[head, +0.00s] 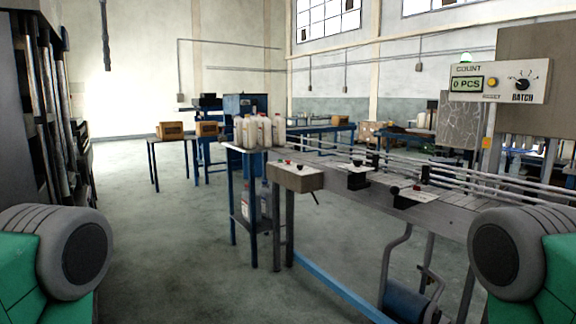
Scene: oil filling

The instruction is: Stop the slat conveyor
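The slat conveyor (460,212) runs from the middle of the head view to the right edge, with long guide rails above its bed. A grey control box (297,180) is fixed at its near left end. Small red and dark buttons show on its top, with a small lever under its right side. I cannot tell from this single view whether the slats are moving. Neither gripper shows; only my green and grey arm parts are in the lower corners.
A counter panel (499,84) reading 0 PCS stands at the upper right, with a green lamp (466,58) above. White bottles (258,131) stand on a small blue-legged table left of the control box. Shelving (50,110) stands at left. The floor (175,235) between is clear.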

